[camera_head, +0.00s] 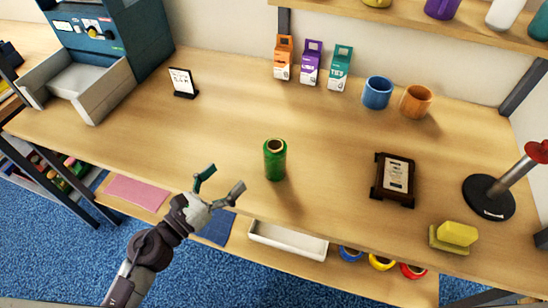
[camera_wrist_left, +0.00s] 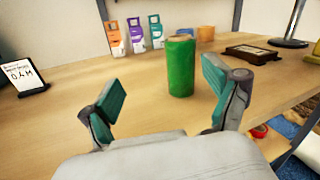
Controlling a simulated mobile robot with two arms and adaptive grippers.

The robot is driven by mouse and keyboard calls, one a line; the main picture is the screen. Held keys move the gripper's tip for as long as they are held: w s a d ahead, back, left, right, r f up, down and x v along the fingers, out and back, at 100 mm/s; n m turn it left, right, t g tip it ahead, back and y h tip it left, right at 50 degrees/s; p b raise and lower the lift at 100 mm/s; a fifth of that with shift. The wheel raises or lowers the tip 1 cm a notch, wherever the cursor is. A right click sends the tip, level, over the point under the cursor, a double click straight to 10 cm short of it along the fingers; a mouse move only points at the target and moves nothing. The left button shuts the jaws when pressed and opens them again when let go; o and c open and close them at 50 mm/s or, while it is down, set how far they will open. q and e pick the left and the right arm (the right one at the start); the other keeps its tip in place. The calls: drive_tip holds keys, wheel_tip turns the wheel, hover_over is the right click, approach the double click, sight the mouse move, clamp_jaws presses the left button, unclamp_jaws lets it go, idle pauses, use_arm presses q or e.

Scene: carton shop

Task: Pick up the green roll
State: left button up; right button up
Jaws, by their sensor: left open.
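The green roll (camera_head: 275,160) stands upright on the wooden table, near the middle of its front part. In the left wrist view the green roll (camera_wrist_left: 181,66) stands ahead of the fingers, between them and nearer the right one. My left gripper (camera_head: 222,180) is open and empty, to the left of the roll and a little nearer the front edge. Its two spread fingers (camera_wrist_left: 160,100) have green pads and do not touch the roll. My right gripper is in neither view.
Three small cartons (camera_head: 311,62), a blue mug (camera_head: 377,93) and an orange mug (camera_head: 416,101) stand at the back. A framed plaque (camera_head: 393,180) and yellow sponges (camera_head: 454,236) lie to the right. A small sign (camera_head: 183,83) stands at the left. The table around the roll is clear.

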sight(266, 160)
use_arm(q)
drive_tip(key=shift+s+d+f+m+g+h, duration=0.3)
drive_tip(key=shift+d+f+m+g+h, duration=0.25)
drive_tip(key=shift+m, duration=0.65)
drive_tip(key=shift+d+f+m+g, duration=0.15)
drive_tip(key=shift+d+m+g, duration=0.1)
drive_tip(key=shift+m+g, duration=0.15)
drive_tip(key=p+x, duration=0.3)
drive_tip(key=x, duration=0.5)
drive_tip(key=shift+d, duration=0.25)
drive_tip(key=shift+w+d, duration=0.2)
drive_tip(key=shift+d, duration=0.05)
drive_tip(key=p+x, duration=0.1)
drive_tip(key=x, duration=0.2)
drive_tip(key=shift+w+d+r+p, duration=0.25)
drive_tip(key=shift+p, duration=0.1)
drive_tip(key=shift+w+d+f, duration=0.15)
drive_tip(key=shift+w+d, duration=0.15)
